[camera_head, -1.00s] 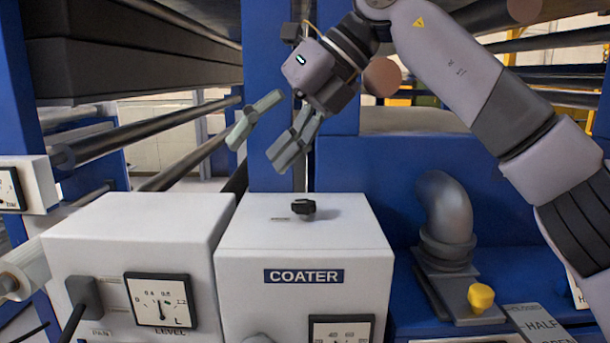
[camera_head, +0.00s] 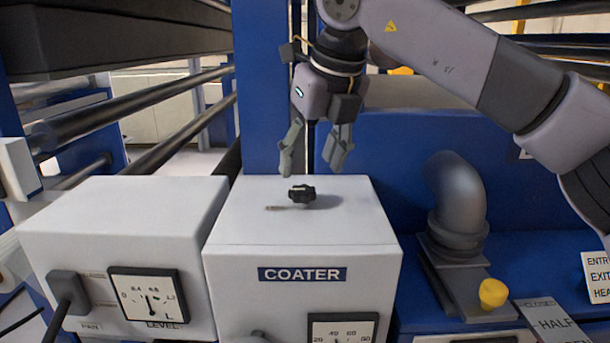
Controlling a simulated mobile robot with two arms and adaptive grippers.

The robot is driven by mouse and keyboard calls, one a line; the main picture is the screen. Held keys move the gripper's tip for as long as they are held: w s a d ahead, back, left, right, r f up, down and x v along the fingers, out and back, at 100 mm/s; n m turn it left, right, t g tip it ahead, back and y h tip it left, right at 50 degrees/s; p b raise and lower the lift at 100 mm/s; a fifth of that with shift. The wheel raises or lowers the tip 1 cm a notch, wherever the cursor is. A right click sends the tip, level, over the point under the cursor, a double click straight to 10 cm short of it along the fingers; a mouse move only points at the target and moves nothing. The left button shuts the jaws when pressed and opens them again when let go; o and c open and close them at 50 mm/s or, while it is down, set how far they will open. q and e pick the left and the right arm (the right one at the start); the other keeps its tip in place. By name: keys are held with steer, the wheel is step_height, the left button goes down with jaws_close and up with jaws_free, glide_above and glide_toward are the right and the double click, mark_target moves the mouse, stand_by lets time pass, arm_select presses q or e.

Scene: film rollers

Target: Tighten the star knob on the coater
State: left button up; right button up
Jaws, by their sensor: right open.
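The black star knob (camera_head: 301,194) sits on the top face of the white coater box (camera_head: 304,230), which bears a COATER label on its front. My right gripper (camera_head: 313,168) hangs above and slightly behind the knob, pointing down. Its two grey fingers are spread apart with nothing between them, and they do not touch the knob. A short mark lies on the box top just left of the knob. My left gripper is not in view.
A white box with a LEVEL gauge (camera_head: 149,296) stands left of the coater. At right are a grey elbow pipe (camera_head: 458,195), a yellow knob (camera_head: 493,293) and a HALF plate (camera_head: 549,322). Dark rollers (camera_head: 130,112) run at the left. A blue post (camera_head: 263,90) rises behind.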

mark_target(303, 189)
steer(key=shift+p+x, duration=0.7)
steer(key=shift+x, duration=2)
steer(key=shift+c, duration=0.3)
steer(key=c, duration=1.1)
